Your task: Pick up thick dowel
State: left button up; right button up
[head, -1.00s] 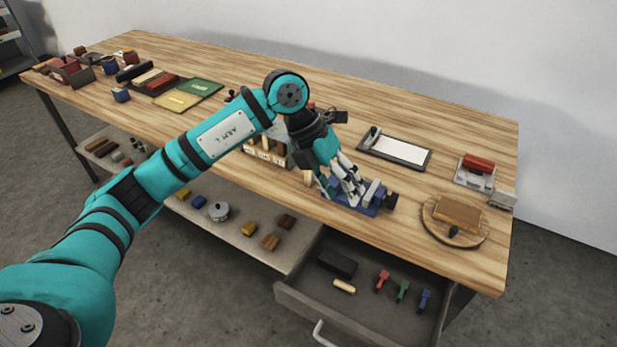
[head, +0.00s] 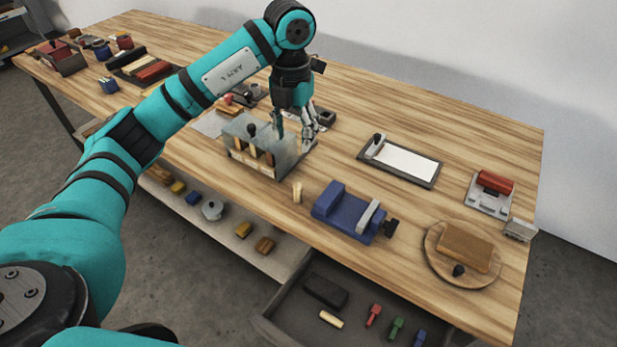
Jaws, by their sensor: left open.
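A short pale wooden dowel (head: 297,192) stands upright on the bench near its front edge, left of the blue vise (head: 329,200). Another pale wooden cylinder (head: 331,320) lies in the open drawer. A clear-fronted box (head: 282,163) behind the upright dowel holds several wooden pieces in slots; I cannot tell which piece is the thick one. My left gripper (head: 300,132) points down, open, just behind and right of the box, and partly hides what stands there. I see nothing held in it. My right gripper is not in view.
A framed white plate (head: 408,163) lies mid-bench. A round board with a brown block (head: 464,247) and a red roller stand (head: 491,191) are at right. The open drawer (head: 268,327) juts out in front. Bare bench lies between the framed plate and vise.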

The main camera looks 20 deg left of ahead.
pick_arm(q)
jog(key=f, duration=0.2)
jog(key=p, duration=0.2)
send_over(298, 186)
notch_tip(298, 186, down, 6)
jog(key=shift+s+a+f, duration=0.15)
jog(key=shift+f, duration=0.1)
jog(key=f, duration=0.3)
jog(key=shift+w+f+p, duration=0.2)
jog(key=shift+f+p, duration=0.15)
jog(key=shift+p, duration=0.05)
jog(key=shift+s+f, duration=0.1)
jog(key=shift+f, duration=0.2)
notch_tip(298, 186, down, 4)
jog(key=shift+r+p, duration=0.2)
jog(key=shift+p, duration=0.75)
jog(key=shift+f, duration=0.45)
jog(key=c, duration=0.9)
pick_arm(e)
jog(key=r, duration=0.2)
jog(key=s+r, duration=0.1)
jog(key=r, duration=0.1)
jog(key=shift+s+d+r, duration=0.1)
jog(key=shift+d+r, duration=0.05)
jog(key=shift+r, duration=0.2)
